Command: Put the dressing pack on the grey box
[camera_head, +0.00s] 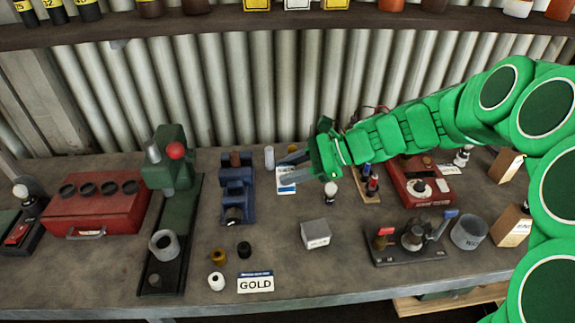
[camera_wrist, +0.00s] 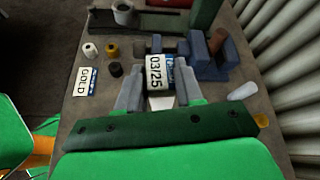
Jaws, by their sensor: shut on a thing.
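The dressing pack (camera_head: 286,186) is a small white packet with a blue edge. In the wrist view the pack (camera_wrist: 159,74) shows "03/25" in dark print. My gripper (camera_head: 288,170) is shut on it, with one grey finger on each side, and holds it behind and a little left of the grey box in the head view. The grey box (camera_head: 315,233) is a small plain block on the bench, with its light top bare.
A blue vice-like tool (camera_head: 235,190) stands left of my gripper. A white-topped knob (camera_head: 331,190) stands between gripper and box. A lever device (camera_head: 412,240) is right of the box; a GOLD card (camera_head: 255,283) lies front left. Bench in front of the box is clear.

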